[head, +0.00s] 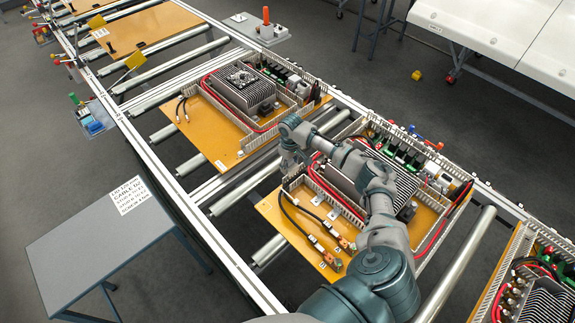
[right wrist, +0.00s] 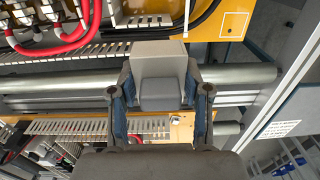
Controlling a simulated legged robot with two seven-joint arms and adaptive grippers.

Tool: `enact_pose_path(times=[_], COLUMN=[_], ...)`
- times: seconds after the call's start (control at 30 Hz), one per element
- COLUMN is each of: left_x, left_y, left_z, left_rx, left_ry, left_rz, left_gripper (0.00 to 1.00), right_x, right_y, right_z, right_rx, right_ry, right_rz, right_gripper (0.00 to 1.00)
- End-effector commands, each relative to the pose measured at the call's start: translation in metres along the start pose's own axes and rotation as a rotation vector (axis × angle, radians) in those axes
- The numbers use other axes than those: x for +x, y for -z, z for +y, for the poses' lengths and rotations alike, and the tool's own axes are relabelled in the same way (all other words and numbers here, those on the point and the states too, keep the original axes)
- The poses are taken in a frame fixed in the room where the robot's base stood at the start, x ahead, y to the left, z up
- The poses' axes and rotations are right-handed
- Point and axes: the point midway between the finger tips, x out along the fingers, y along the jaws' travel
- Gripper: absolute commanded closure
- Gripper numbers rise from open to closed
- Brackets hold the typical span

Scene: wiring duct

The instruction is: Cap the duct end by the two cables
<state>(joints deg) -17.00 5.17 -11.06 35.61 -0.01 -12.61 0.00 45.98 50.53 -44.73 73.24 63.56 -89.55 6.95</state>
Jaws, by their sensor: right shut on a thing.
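My right gripper (head: 289,162) hangs over the gap between two orange panels in the head view. In the right wrist view the gripper (right wrist: 160,95) is shut on a light grey block-shaped cap (right wrist: 160,60). A slotted duct (right wrist: 75,54) runs along the panel edge and meets the cap's left side in that picture; whether they touch is unclear. On the near panel (head: 268,209) two black cables (head: 293,212) with orange-ended connectors lie beside slotted duct. My left gripper is not in view.
Metal rollers (head: 270,250) and the conveyor's side rails surround the panels. Finned heatsinks (head: 240,88), red cables and terminals crowd the panels. A grey side table (head: 90,250) with a printed sign stands at left. Another populated panel is at bottom right.

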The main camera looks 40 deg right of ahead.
Motion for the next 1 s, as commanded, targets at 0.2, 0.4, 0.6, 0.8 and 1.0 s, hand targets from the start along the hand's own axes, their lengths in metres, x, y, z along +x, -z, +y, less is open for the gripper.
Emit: enact_pose_path(times=[0.2, 0.4, 0.6, 0.8, 1.0], left_x=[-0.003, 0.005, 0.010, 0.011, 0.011], left_y=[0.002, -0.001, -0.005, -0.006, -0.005], left_z=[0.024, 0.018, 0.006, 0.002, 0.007], left_rx=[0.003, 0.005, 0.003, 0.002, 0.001], left_ry=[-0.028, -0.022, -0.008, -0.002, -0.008], left_rz=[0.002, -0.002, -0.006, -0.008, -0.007], left_gripper=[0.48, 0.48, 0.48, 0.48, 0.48], right_x=[0.013, 0.033, 0.049, 0.056, 0.056], right_y=[0.000, 0.001, 0.001, 0.000, 0.000], right_z=[-0.004, -0.007, -0.005, -0.001, -0.001], right_rx=[0.000, 0.000, 0.001, 0.001, 0.001], right_ry=[0.002, -0.004, -0.001, 0.002, 0.002], right_rz=[-0.001, 0.000, 0.000, 0.001, 0.001], right_gripper=[0.73, 0.73, 0.73, 0.73, 0.73])
